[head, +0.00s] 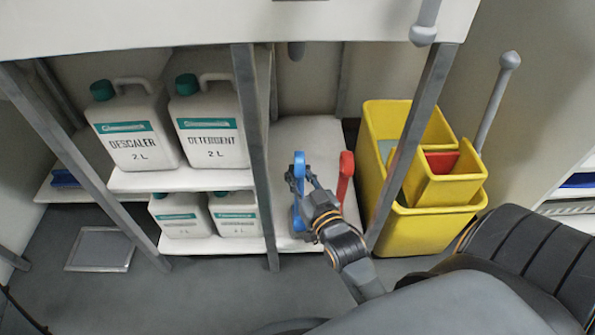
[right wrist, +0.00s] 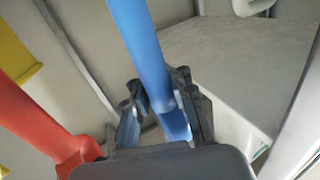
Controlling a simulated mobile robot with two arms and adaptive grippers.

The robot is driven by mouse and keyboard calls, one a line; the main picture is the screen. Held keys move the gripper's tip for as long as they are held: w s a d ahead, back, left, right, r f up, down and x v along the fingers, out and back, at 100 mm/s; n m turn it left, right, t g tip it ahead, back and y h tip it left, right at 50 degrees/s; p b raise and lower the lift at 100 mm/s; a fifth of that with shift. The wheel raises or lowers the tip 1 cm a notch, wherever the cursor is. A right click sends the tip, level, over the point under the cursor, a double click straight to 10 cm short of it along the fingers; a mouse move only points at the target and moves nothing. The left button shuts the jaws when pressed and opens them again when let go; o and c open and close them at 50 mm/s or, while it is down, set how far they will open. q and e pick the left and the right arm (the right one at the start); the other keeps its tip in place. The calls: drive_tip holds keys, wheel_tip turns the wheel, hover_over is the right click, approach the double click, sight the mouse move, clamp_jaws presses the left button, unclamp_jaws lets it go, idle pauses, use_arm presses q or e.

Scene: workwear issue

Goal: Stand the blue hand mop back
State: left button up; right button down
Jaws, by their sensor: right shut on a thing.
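The blue hand mop (head: 299,162) is upright over the low white shelf board, between the detergent bottles and the yellow bucket. My right gripper (head: 305,180) is shut on its handle; the fingers (right wrist: 156,85) close around the blue shaft (right wrist: 140,40) in the right wrist view. The mop's lower part is partly hidden by my gripper, and I cannot tell whether it touches the board. A red hand tool (head: 346,170) stands just to its right, apart from it; it also shows in the right wrist view (right wrist: 35,125). My left gripper is not in view.
Bottles labelled descaler (head: 133,140) and detergent (head: 211,135) stand on the upper shelf, with smaller bottles below. Grey table legs (head: 255,140) (head: 415,130) frame the bay. The yellow bucket (head: 430,228) stands right. White board (head: 300,135) is clear behind the mop.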

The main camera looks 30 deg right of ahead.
drive_tip(key=shift+r, duration=0.1)
drive_tip(key=c, duration=1.1)
unclamp_jaws()
drive_tip(key=shift+o, duration=0.2)
drive_tip(key=shift+s, duration=0.1)
drive_tip(key=s+a, duration=0.2)
drive_tip(key=s, duration=0.9)
drive_tip(key=shift+s, duration=0.35)
drive_tip(key=shift+s, duration=0.1)
